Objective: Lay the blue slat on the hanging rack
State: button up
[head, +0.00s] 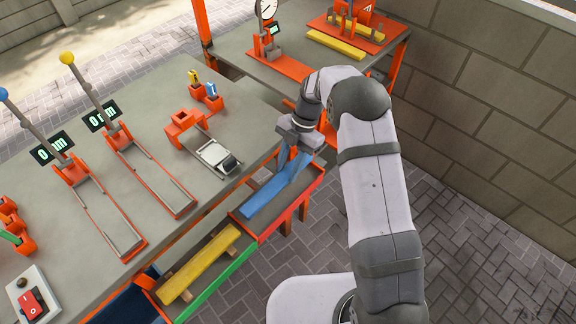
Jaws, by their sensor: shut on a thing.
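The blue slat (264,197) lies slanting in the red-edged tray (262,238) below the near bench's right end. My gripper (293,170) reaches down into the tray and is shut on the slat towards its upper right end. The fingers hide part of the slat there. I cannot tell whether the slat still touches the tray floor. I cannot tell for sure which fixture is the hanging rack. An orange frame with pegs (360,12) stands on a red base on the far table, upper right.
A yellow slat (200,262) lies in the green-edged tray beside the red one. Another yellow slat (336,43) lies by the far frame. A dial gauge (266,10) stands on the far table. Gauges (103,117) and fixtures fill the near bench. A block wall (500,90) bounds the right.

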jog(key=b, duration=0.3)
send_over(288, 185)
jog(key=shift+f, duration=2.05)
jog(key=shift+f+b, duration=0.3)
jog(key=shift+f, duration=0.45)
jog(key=o, duration=1.3)
jog(key=shift+r, duration=0.1)
jog(key=shift+b+v, duration=0.7)
jog(key=shift+v, duration=2.9)
jog(key=shift+r, duration=0.1)
